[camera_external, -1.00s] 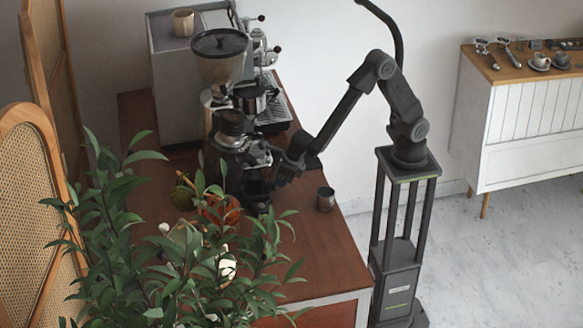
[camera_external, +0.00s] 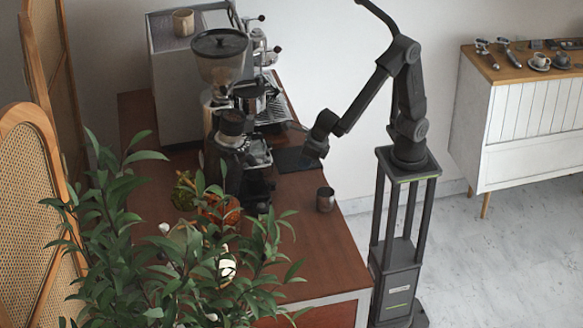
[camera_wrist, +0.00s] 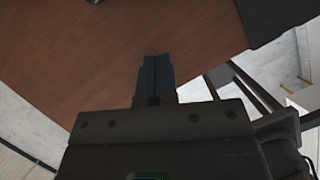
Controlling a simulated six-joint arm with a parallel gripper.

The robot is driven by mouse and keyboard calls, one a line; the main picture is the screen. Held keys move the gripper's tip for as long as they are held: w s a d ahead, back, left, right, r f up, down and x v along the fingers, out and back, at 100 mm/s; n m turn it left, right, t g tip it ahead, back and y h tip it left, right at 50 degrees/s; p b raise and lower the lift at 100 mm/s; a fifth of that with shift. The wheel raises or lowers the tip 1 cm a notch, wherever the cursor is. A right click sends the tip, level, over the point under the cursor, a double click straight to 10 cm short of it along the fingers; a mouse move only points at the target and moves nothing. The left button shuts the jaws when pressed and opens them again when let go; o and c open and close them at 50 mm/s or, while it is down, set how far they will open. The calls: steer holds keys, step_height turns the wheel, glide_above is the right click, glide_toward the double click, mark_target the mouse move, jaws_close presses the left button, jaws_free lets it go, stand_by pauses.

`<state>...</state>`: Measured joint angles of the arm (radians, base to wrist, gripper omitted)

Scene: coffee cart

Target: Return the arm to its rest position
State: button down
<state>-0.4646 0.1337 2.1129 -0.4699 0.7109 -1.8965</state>
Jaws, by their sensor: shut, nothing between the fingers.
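My gripper (camera_external: 312,160) is at the right side of the wooden cart, above its top, to the right of the coffee grinder (camera_external: 222,60). In the wrist view, the two dark fingers of my gripper (camera_wrist: 154,75) are pressed together with nothing between them. Bare brown cart top (camera_wrist: 90,70) lies below them. My arm rises from its stand at the right, bends at the elbow and reaches down to the left. In the external view my gripper's fingertips are small and dark, so their detail is hard to see.
A metal cup (camera_external: 325,200) stands on the cart top (camera_external: 310,240), near its right edge. A dark mat (camera_external: 292,160) lies by my gripper. The espresso machine (camera_external: 180,85) is behind the grinder. A leafy plant (camera_external: 150,250) fills the front left. A white cabinet (camera_external: 530,120) stands at right.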

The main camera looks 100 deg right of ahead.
steer(key=s+d+r+m, duration=0.2)
steer(key=s+d+m, duration=0.2)
steer(key=m, duration=0.6)
steer(key=s+d+r+m+t+y, duration=0.1)
steer(key=s+d+r+m, duration=0.2)
steer(key=s+d+m, duration=0.2)
steer(key=s+d+r+m+y, duration=0.1)
steer(key=s+d+r+m, duration=0.2)
steer(key=s+m, duration=0.7)
steer(key=d+m, duration=0.2)
steer(key=m, duration=0.3)
steer(key=shift+m+t, duration=0.3)
steer(key=shift+m, duration=0.1)
steer(key=shift+w, duration=0.15)
